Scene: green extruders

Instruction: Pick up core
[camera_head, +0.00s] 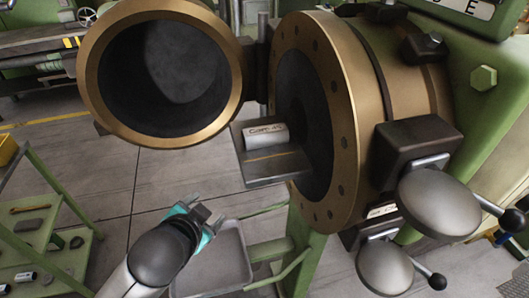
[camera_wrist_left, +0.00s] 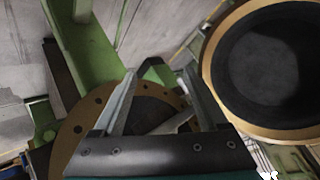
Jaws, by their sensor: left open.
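The core (camera_head: 266,135) is a short pale grey cylinder with dark lettering. It lies on its side on a dark metal shelf (camera_head: 262,170) that juts from the extruder's round opening. My left gripper (camera_head: 207,212) is open and empty, below and to the left of the shelf, apart from the core. In the left wrist view its two fingers (camera_wrist_left: 160,75) stand spread, with the drilled bronze flange (camera_wrist_left: 72,128) behind them. A pale strip shows between the fingers there; I cannot tell what it is. My right gripper is not in view.
The open round extruder door (camera_head: 90,75) hangs at upper left, close to the shelf. The extruder's bronze flange (camera_head: 345,130) stands right of the shelf. A grey tray (camera_head: 240,262) and a green cart (camera_head: 45,205) are below. Tiled floor lies open between them.

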